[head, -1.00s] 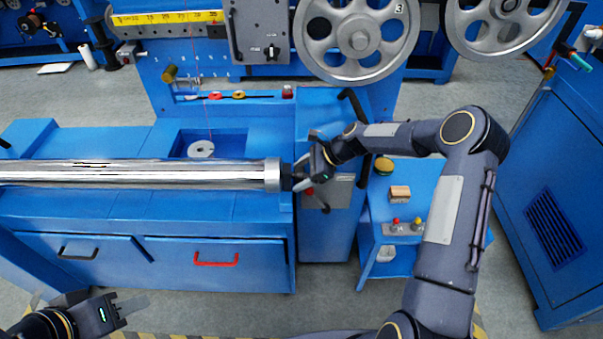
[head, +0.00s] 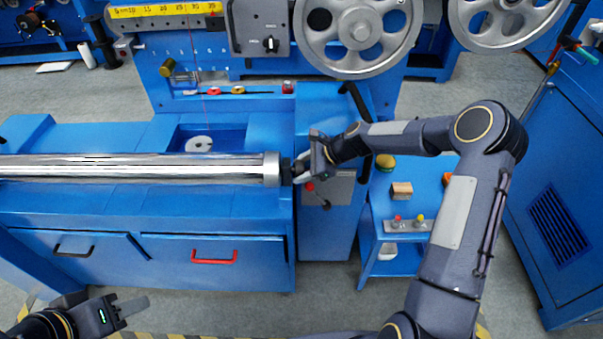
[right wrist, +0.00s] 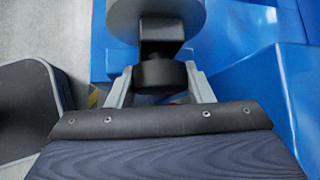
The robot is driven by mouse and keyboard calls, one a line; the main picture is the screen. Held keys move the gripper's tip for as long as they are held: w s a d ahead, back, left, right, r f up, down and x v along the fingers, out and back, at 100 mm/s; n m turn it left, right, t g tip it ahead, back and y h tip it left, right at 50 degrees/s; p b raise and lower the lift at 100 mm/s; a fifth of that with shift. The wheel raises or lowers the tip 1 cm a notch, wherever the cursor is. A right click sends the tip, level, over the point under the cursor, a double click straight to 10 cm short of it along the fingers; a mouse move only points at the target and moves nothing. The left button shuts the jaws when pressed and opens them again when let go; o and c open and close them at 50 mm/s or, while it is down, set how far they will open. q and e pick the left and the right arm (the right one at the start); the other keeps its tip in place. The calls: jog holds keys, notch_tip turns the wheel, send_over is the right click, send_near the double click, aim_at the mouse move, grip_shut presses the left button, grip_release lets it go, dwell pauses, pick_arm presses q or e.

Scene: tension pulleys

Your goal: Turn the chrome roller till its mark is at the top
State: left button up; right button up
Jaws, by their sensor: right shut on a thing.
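The chrome roller (head: 150,168) lies horizontally across the blue machine bench in the head view. A dark streak shows along its left part; I cannot tell if it is the mark or a reflection. My right gripper (head: 292,171) is at the roller's right end, shut on a small black end piece. In the right wrist view the gripper (right wrist: 162,88) has its fingers on both sides of this black end piece (right wrist: 160,70), below the roller's grey end disc (right wrist: 185,15). My left gripper (head: 132,308) is low at the left, away from the roller, its fingers seen side-on.
Large grey pulleys (head: 360,70) hang above the bench. A small side table (head: 372,235) with buttons stands right of the bench. Drawers with black and red handles (head: 214,258) are below the roller.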

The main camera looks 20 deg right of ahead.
jog(key=n+t+b, duration=0.1)
jog(key=b, duration=0.4)
jog(key=f+n+t+b, duration=0.1)
jog(key=t+b, duration=0.1)
jog(key=b, duration=0.4)
jog(key=t+b, duration=0.1)
jog(key=b, duration=0.4)
jog(key=shift+s+f+n+t+h+b, duration=0.1)
jog(key=shift+f+n+t+h+b, duration=0.2)
jog(key=shift+n+t+h+b, duration=0.1)
jog(key=n+t+b, duration=0.1)
jog(key=t+b, duration=0.1)
jog(key=b, duration=0.7)
jog(key=n+t+b, duration=0.1)
jog(key=b, duration=0.9)
jog(key=shift+a+r+n+t, duration=0.1)
jog(key=shift+r+n+t, duration=0.2)
jog(key=shift+n+t, duration=0.1)
jog(key=shift+r+t+b, duration=0.25)
jog(key=shift+t+b, duration=0.05)
jog(key=shift+b, duration=0.4)
jog(key=o, duration=1)
jog(key=shift+r, duration=0.1)
jog(key=shift+s, duration=0.1)
